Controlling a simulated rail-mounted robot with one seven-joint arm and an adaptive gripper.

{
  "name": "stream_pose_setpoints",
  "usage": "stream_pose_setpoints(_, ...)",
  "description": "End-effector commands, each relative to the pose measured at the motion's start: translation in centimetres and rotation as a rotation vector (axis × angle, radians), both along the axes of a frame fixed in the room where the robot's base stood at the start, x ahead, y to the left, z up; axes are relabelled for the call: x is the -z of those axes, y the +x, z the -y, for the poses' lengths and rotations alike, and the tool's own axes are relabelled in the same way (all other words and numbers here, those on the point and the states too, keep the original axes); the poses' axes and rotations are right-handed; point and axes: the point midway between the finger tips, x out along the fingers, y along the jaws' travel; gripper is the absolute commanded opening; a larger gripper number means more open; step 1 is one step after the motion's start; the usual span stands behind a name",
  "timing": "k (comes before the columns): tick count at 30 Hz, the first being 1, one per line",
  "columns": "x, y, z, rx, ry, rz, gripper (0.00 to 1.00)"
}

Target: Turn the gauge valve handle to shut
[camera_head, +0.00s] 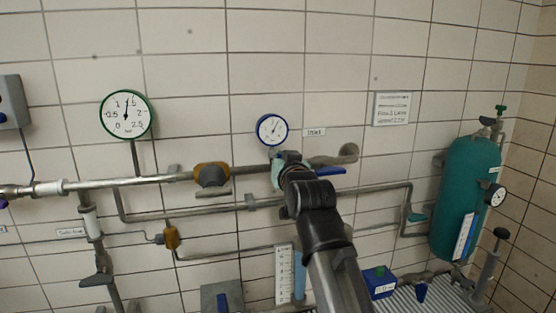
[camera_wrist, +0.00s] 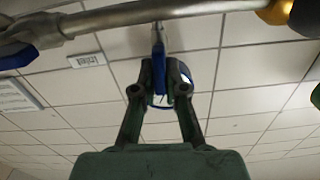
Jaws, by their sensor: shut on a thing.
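The small blue-rimmed gauge (camera_head: 272,130) is on the tiled wall above the pipe, and its dial shows clearly in the head view. In the wrist view its blue rim (camera_wrist: 185,72) shows partly behind my fingers. My gripper (camera_wrist: 160,72) is shut on the narrow blue gauge valve handle (camera_wrist: 158,48), with one finger on each side. The handle's upper part shows close to the pipe in the wrist view. In the head view my gripper (camera_head: 284,164) is just below the gauge, and my wrist hides the handle.
Another blue lever (camera_head: 331,170) is close to the right on the same pipe (camera_head: 130,182). An orange-brown valve (camera_head: 211,174) is to the left. A larger green-rimmed gauge (camera_head: 127,115) is further left. A teal tank (camera_head: 468,190) stands at the right. The wall above is mostly clear.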

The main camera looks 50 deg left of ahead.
Motion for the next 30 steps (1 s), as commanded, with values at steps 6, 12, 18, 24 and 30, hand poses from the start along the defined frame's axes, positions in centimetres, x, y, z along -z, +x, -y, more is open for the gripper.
stream_pose_setpoints(6, 0.08, 0.22, 0.04, 0.000, 0.073, -0.142, 0.00)
stream_pose_setpoints(12, 0.11, 0.39, 0.13, 0.000, 0.156, -0.310, 0.00)
stream_pose_setpoints(18, 0.20, 0.55, 0.21, -0.001, 0.241, -0.480, 0.00)
stream_pose_setpoints(24, 0.31, 0.68, 0.27, -0.001, 0.326, -0.650, 0.00)
stream_pose_setpoints(30, 0.46, 0.79, 0.34, -0.001, 0.411, -0.820, 0.00)
